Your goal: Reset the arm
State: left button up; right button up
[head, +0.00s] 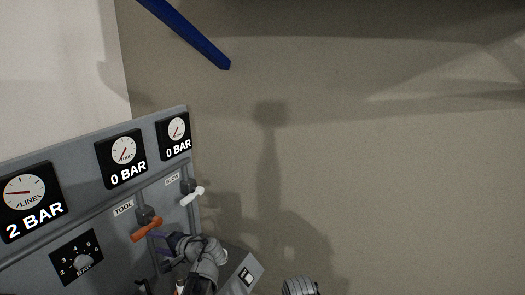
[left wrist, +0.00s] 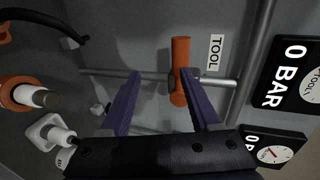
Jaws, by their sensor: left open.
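My left gripper (head: 160,246) is at the grey panel, just below the orange handle (head: 147,229) under the TOOL label. In the left wrist view its two purple fingers (left wrist: 161,76) are spread apart with nothing held between them. The orange handle (left wrist: 180,55) lies across a pipe beyond the fingertips, and the right finger overlaps its lower part. I cannot tell whether they touch. My right gripper is not in view.
The panel (head: 95,200) carries a 2 BAR line gauge (head: 25,193), two gauges reading 0 BAR, a numbered knob (head: 82,264) and a white handle (head: 193,196). The left wrist view shows orange (left wrist: 22,95) and white fittings and a black hose (left wrist: 60,17). Bare floor lies right.

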pick_arm(q)
jog(key=s+d+f+g+h, duration=0.2)
jog(key=s+d+f+h, duration=0.2)
jog(key=d, duration=0.6)
jog(key=s+d+f+g+h, duration=0.1)
jog(key=s+d+f+h, duration=0.3)
jog(key=d, duration=0.7)
jog(key=s+d+f+g+h, duration=0.2)
jog(key=s+d+f+h, duration=0.2)
jog(key=s+d+f, duration=0.3)
jog(key=s+d, duration=0.3)
jog(key=d, duration=0.1)
jog(key=shift+f+g, duration=0.2)
jog(key=shift+g, duration=0.1)
